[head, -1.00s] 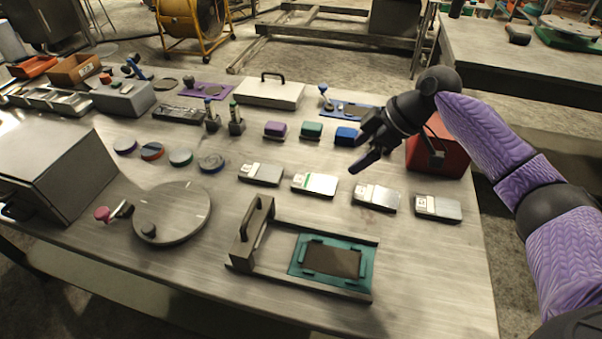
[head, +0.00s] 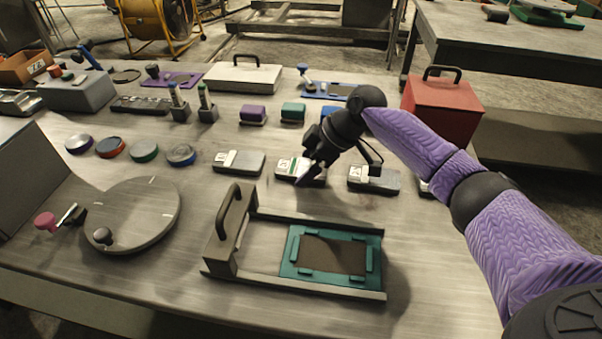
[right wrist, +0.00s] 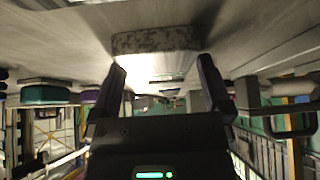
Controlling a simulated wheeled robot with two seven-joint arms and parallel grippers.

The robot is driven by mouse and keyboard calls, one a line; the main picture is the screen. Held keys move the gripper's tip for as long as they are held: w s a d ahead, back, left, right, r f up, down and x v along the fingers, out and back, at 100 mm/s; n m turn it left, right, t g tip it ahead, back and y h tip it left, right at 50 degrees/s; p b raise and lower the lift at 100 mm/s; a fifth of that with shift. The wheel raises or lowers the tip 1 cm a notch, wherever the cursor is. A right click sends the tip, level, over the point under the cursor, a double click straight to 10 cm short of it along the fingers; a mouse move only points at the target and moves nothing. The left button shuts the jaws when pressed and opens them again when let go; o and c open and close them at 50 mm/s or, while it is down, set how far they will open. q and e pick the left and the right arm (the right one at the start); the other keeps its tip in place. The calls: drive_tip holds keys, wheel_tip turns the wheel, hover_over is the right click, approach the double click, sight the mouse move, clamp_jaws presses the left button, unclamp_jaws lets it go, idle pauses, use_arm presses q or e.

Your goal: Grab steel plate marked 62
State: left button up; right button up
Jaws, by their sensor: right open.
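Several steel plates with pale labels lie in a row on the metal table: one at the left (head: 239,162), a green-striped one (head: 287,167), one right of it (head: 374,180) and one at the far right (head: 424,188), mostly behind my arm. The label numbers are too small to read, so I cannot tell which is marked 62. My right gripper (head: 310,168) is open and low over the green-striped plate, covering its right part. In the right wrist view, a plate's mottled edge (right wrist: 155,40) lies ahead between the spread fingers (right wrist: 160,86). My left gripper is out of view.
A handled frame with a teal fixture (head: 288,266) stands in front of the plates. A round disc (head: 140,210) is at the left. Coloured blocks (head: 253,114) stand behind the plates, and a red box (head: 440,105) is at the back right.

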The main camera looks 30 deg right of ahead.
drive_tip(key=shift+r, duration=0.15)
clamp_jaws()
idle(0.4)
